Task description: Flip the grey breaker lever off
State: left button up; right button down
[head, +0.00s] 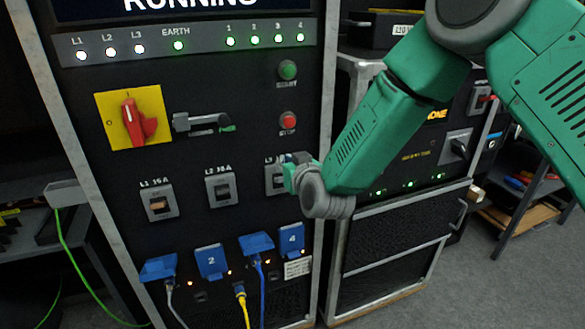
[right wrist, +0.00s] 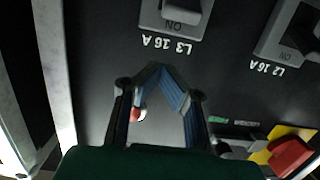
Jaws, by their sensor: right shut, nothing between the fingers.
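The L3 16 A breaker (head: 275,181) is on the black panel, partly hidden by my right gripper (head: 290,172) in the head view. In the right wrist view, upside down, the L3 breaker's grey lever (right wrist: 187,8) has ON showing beside it. The L1 breaker (head: 158,202) has a tan lever. My right gripper's fingertips (right wrist: 160,70) are shut and empty, just beyond the L3 label; contact cannot be told. My left gripper is not in view.
A red rotary switch (head: 133,122) on a yellow plate and a grey horizontal handle (head: 203,122) are above the breakers. The green start button (head: 288,70) and red stop button (head: 288,121) are above L3. Blue sockets (head: 210,261) with cables sit below.

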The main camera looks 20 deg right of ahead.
aim_at(278, 154)
jog(key=w, duration=0.3)
jog(key=shift+w+a+f, duration=0.2)
jog(key=shift+w+f, duration=0.05)
jog(key=shift+f, duration=0.15)
jog(key=shift+s+a+f, duration=0.15)
jog(key=shift+s+f, duration=0.75)
jog(key=shift+f, duration=0.25)
jog(key=shift+s+f, duration=0.3)
jog(key=shift+f, duration=0.15)
jog(key=shift+d, duration=0.2)
